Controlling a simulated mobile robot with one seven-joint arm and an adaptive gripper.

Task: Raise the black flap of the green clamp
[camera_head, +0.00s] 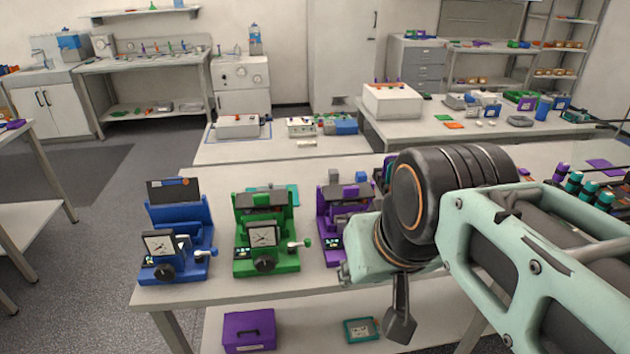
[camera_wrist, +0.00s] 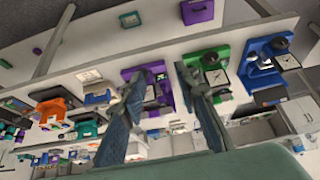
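The green clamp (camera_head: 266,262) stands upright on the bench between a blue one and a purple one. In the head view a dark finger (camera_head: 401,315) hangs below my wrist, right of the green clamp and in front of the purple one, apart from the green clamp.
The blue clamp (camera_head: 176,246) at left has its black flap (camera_head: 173,190) standing up. The purple clamp (camera_head: 330,225) is partly hidden by my arm. A purple box (camera_head: 249,331) and a teal-framed item (camera_head: 361,330) lie on the lower shelf.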

